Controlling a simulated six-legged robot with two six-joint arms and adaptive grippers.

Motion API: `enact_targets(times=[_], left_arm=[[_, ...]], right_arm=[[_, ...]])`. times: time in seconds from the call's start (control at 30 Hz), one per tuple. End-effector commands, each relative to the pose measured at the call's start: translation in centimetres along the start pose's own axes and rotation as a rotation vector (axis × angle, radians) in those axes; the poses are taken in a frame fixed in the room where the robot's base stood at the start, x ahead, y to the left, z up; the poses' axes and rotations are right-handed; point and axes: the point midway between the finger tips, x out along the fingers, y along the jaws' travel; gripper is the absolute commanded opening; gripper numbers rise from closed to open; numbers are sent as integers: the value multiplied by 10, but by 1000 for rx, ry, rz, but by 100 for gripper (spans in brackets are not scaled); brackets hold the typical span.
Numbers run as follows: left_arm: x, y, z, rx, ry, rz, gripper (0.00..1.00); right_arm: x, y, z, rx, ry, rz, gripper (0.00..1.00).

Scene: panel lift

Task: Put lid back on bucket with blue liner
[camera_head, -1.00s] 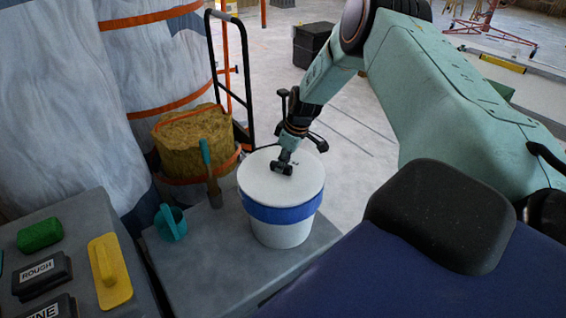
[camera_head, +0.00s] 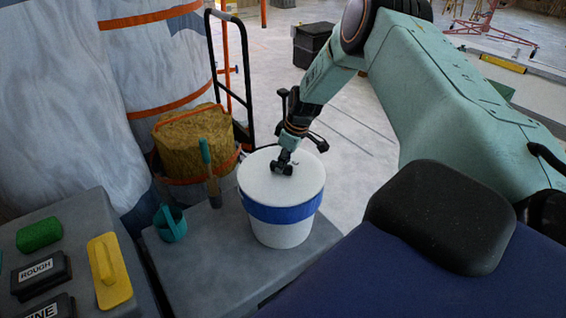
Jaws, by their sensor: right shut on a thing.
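A white bucket (camera_head: 283,233) with a blue band around it stands upright on a grey slab. A white lid (camera_head: 262,178) lies flat across the bucket's top and looks level with the rim. The lid hides the inside, so no liner shows apart from the blue band on the outside. My right gripper (camera_head: 284,168) reaches down from the upper right and is shut on the lid near its middle; the small part between the fingers is hard to make out. My left gripper is not in view.
A teal scoop (camera_head: 171,224) and a teal-handled tool (camera_head: 209,175) are left of the bucket. A yellow float (camera_head: 109,271), a green block (camera_head: 39,233) and black labelled blocks (camera_head: 40,276) lie on the left surface. A black hand truck (camera_head: 213,65) stands behind.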

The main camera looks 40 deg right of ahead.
Motion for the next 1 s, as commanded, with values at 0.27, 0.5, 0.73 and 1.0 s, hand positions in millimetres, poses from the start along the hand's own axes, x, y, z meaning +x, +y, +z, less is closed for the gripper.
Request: enact_targets(times=[0.27, 0.5, 0.73, 1.0], left_arm=[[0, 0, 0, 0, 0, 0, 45], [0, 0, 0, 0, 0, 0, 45], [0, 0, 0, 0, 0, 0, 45], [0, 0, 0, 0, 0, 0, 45]], right_arm=[[0, 0, 0, 0, 1, 1, 36], [0, 0, 0, 0, 0, 0, 47], [0, 0, 0, 0, 0, 0, 58], [0, 0, 0, 0, 0, 0, 69]])
